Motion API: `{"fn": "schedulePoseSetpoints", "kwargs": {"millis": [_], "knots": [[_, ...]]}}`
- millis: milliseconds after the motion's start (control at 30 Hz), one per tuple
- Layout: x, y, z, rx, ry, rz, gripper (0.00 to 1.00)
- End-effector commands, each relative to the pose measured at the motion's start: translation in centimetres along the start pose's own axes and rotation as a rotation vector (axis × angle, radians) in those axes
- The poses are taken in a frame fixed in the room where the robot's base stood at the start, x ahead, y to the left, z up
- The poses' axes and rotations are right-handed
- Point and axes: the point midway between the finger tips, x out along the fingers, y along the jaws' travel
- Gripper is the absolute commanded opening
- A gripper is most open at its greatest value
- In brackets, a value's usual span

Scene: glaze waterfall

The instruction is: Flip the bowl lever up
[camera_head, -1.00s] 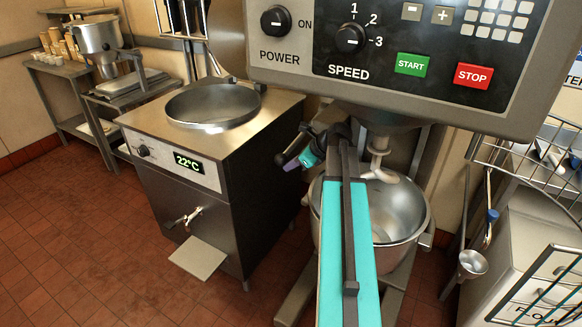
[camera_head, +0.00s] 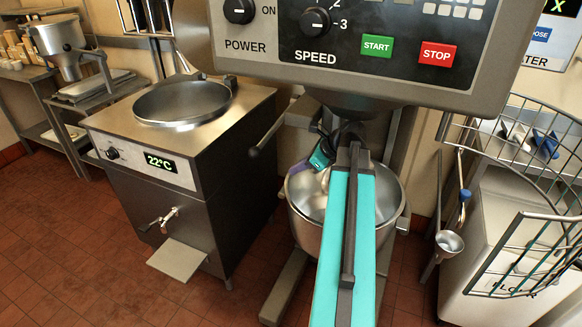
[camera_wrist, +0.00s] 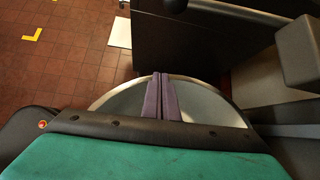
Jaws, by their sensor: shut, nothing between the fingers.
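The bowl lever is a thin rod with a dark knob (camera_head: 254,152) on the left side of the mixer. It slopes down and left from the column. The steel mixing bowl (camera_head: 303,225) sits under the mixer head, and its rim also shows in the wrist view (camera_wrist: 103,99). My gripper (camera_head: 297,168) is over the bowl's left part, right of the lever knob and a little lower in the picture, apart from it. Its purple fingers are together and empty in the wrist view (camera_wrist: 161,76). I cannot make out the lever for certain in the wrist view.
A steel kettle (camera_head: 235,160) with a temperature display stands left of the mixer. The mixer's control panel (camera_head: 350,50) overhangs the bowl. A wire guard (camera_head: 530,215) swings out at the right, before a white flour bin (camera_head: 500,215). Red floor at the left is clear.

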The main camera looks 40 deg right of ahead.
Motion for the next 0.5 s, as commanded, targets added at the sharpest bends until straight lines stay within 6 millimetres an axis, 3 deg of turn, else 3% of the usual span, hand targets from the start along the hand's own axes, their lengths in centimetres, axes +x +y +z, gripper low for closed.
{"fn": "schedulePoseSetpoints", "kwargs": {"millis": [500], "knots": [[0.32, 0.27, 0.00, -0.003, 0.000, 0.007, 0.00]]}}
